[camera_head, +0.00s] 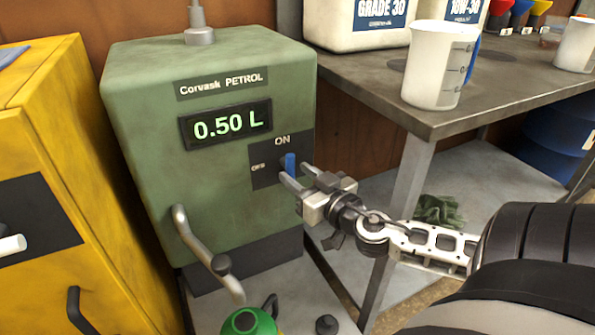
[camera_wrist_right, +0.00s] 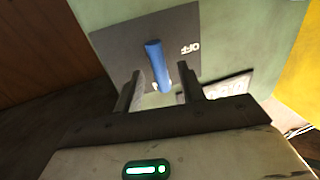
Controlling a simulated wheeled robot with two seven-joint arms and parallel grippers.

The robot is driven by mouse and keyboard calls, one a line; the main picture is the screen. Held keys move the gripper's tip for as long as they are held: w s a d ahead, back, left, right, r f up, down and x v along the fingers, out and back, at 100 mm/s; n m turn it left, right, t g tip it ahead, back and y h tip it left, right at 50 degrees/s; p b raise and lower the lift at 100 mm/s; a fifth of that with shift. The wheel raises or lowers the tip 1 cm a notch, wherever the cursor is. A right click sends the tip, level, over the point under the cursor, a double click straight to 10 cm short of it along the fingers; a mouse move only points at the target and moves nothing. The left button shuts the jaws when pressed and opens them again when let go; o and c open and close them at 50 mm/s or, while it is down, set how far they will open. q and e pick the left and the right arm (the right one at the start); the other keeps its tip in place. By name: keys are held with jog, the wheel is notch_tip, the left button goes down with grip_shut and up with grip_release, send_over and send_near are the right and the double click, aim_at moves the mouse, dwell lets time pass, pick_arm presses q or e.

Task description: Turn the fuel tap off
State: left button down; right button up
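The fuel tap is a blue lever (camera_head: 290,163) on a dark plate (camera_head: 264,176) on the front of the green petrol dispenser (camera_head: 155,110). It stands upright, towards the ON label; OFF is at the plate's left. My right gripper (camera_head: 298,176) reaches in from the right, its fingers open at the plate. In the right wrist view the lever (camera_wrist_right: 156,62) passes between the two fingers (camera_wrist_right: 160,88), closer to the left one. I cannot tell whether either touches it. My left gripper is not in view.
The display (camera_head: 226,124) reads 0.50 L. A grey spout (camera_head: 195,245) hangs above a green can (camera_head: 248,322). A yellow cabinet (camera_head: 60,180) stands at left. A workbench (camera_head: 490,90) with a white jug (camera_head: 438,65) stands at right.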

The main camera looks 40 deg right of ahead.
jog(key=shift+w+d, duration=0.1)
jog(key=shift+w, duration=0.45)
grip_shut()
